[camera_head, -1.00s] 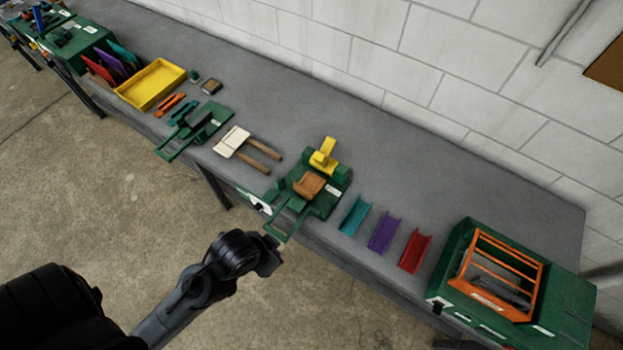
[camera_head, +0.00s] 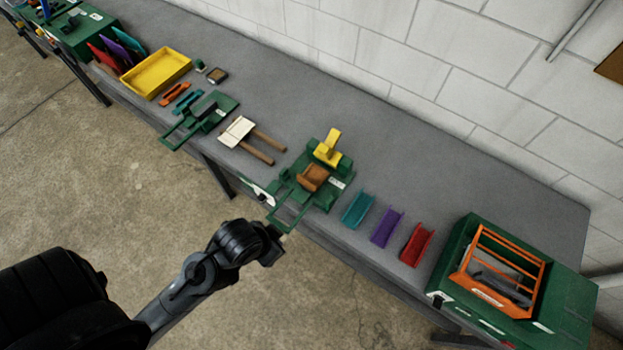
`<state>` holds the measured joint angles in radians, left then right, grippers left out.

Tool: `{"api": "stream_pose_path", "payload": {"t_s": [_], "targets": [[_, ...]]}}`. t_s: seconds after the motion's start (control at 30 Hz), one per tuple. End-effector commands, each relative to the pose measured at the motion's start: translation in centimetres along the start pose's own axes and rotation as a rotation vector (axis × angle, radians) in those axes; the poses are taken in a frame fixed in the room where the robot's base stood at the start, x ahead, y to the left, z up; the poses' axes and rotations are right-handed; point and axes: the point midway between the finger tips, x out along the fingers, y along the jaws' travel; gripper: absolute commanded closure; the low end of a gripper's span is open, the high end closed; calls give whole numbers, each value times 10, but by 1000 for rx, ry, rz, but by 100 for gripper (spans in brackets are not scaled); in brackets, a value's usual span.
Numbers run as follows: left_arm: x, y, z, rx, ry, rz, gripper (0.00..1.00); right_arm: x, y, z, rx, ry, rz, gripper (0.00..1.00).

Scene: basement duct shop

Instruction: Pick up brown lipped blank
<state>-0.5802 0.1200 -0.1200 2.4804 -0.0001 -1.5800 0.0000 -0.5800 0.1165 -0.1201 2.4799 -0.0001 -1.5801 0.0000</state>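The brown lipped blank (camera_head: 313,178) lies in the green bending fixture (camera_head: 335,193) on the bench, in front of its yellow clamp block (camera_head: 328,148). It looks bent up at its edges. The fixture's green frame handle (camera_head: 292,217) sticks out over the bench's front edge. My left gripper (camera_head: 277,243) is just below the handle's end, off the blank. Its fingers are dark and small, so I cannot tell whether they are open or touch the handle. My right gripper is not in view.
Teal (camera_head: 358,208), purple (camera_head: 386,227) and red (camera_head: 416,244) channels lie right of the fixture. A green machine with an orange frame (camera_head: 500,270) stands at the right end.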

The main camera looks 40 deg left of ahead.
Motion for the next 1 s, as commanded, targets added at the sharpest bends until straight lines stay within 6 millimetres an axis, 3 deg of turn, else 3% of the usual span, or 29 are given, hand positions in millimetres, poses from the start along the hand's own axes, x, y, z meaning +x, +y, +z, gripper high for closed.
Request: {"api": "stream_pose_path", "payload": {"t_s": [0.27, 0.9, 1.0], "targets": [[0, 0, 0, 0, 0, 0, 98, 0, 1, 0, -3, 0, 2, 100], [0, 0, 0, 0, 0, 0, 0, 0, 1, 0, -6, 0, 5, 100], [0, 0, 0, 0, 0, 0, 0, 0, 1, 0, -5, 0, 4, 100]]}}
